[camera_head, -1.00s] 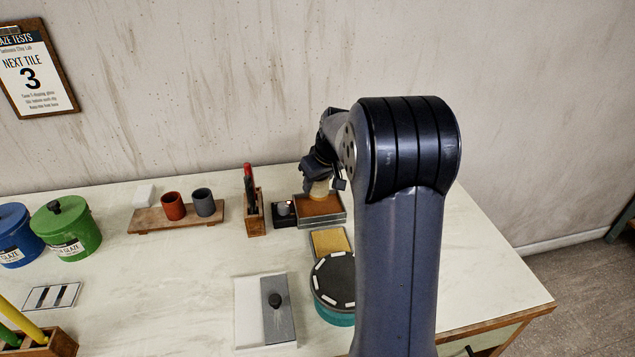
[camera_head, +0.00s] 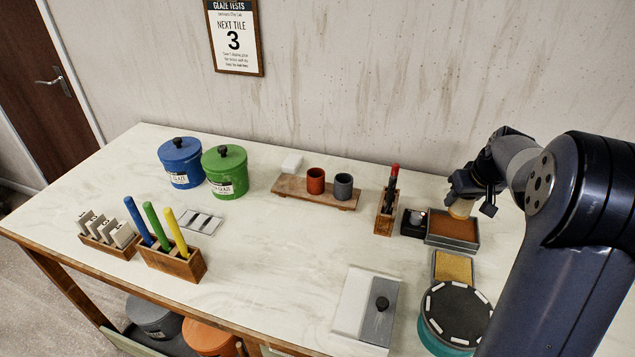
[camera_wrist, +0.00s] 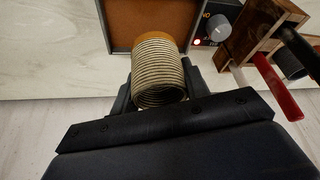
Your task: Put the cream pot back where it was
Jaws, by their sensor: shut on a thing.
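The cream pot (camera_wrist: 159,75) shows in the wrist view as a ribbed cream cylinder with an orange-brown band at its far end. My gripper (camera_wrist: 158,100) is shut on it. In the head view the pot (camera_head: 461,209) hangs at my gripper (camera_head: 474,195), over or at the back of a grey tray with a brown surface (camera_head: 454,229). I cannot tell whether the pot touches the tray.
A small black box with a knob (camera_head: 412,222) and a wooden holder with a red-handled tool (camera_head: 385,216) stand left of the tray. A yellow sponge-like pad (camera_head: 453,268) and a round turntable (camera_head: 456,314) lie in front. The middle of the table is clear.

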